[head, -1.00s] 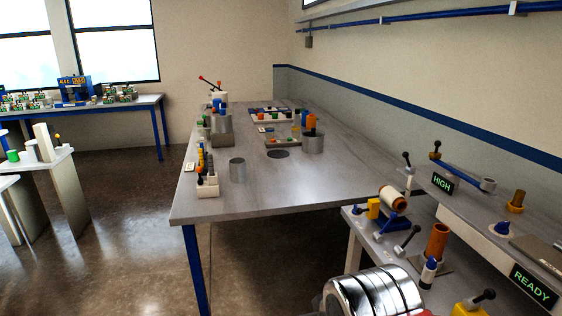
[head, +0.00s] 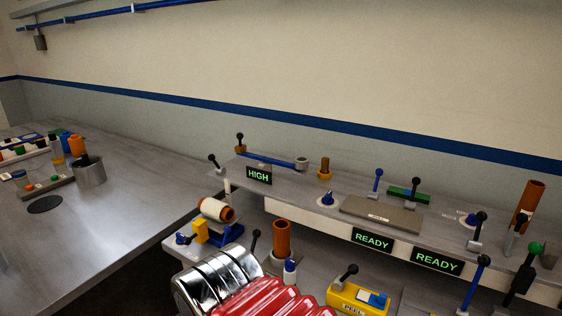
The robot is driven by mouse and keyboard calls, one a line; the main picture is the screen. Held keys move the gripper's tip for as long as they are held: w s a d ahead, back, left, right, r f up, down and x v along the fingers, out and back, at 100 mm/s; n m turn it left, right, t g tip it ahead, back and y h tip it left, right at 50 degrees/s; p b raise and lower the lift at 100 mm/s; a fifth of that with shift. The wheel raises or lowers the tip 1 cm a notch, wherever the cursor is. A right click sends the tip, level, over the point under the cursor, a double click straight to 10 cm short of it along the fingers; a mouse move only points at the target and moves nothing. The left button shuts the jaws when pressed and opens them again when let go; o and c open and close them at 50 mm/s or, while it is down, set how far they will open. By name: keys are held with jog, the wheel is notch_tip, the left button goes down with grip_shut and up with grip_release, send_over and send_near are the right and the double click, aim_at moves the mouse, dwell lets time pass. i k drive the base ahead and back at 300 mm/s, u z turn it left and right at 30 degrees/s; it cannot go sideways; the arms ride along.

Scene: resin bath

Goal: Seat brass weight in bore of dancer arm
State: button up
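The dancer arm (head: 268,159) is a thin blue bar on the raised shelf at the centre. It runs from a brass-coloured pivot at its left end to a grey cup-like end (head: 301,163) at its right. The brass weight (head: 325,170), a small brass-brown cylinder on a wider base, stands upright just right of that end and apart from it. Whether the bore is empty cannot be made out at this size. My gripper is not in view; only a chrome and red part of my arm shows at the bottom.
A sign reading HIGH (head: 258,175) is on the shelf front below the arm.

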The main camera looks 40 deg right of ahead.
aim_at(300, 167)
jog(key=z, duration=0.4)
jog(key=i, duration=0.85)
jog(key=z, duration=0.45)
